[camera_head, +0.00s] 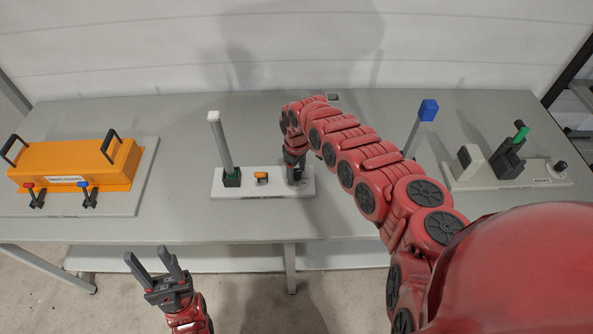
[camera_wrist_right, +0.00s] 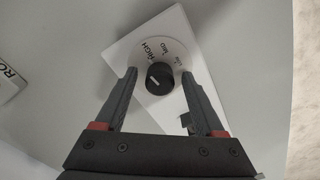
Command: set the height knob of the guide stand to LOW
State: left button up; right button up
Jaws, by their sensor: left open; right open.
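The guide stand's white base plate (camera_head: 225,188) lies on the table in the head view, with a tall grey post and a small orange part on it. The black round height knob (camera_wrist_right: 160,79) sits on a pale dial (camera_wrist_right: 180,50) printed HIGH, MID and LOW. A short white mark shows on the knob's left part; which label it meets is unclear. My right gripper (camera_wrist_right: 159,74) is open, its fingers on either side of the knob with gaps visible. In the head view this gripper (camera_head: 294,178) hides the knob. My left gripper (camera_head: 155,256) is open and empty before the table.
An orange box with black handles (camera_head: 75,165) stands on a board at left. A blue-topped post (camera_head: 428,110) and a white board with a green-handled lever (camera_head: 520,135) are at right. My right arm crosses the table's middle. Bare table (camera_head: 185,130) lies left of the stand.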

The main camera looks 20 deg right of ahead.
grip_shut()
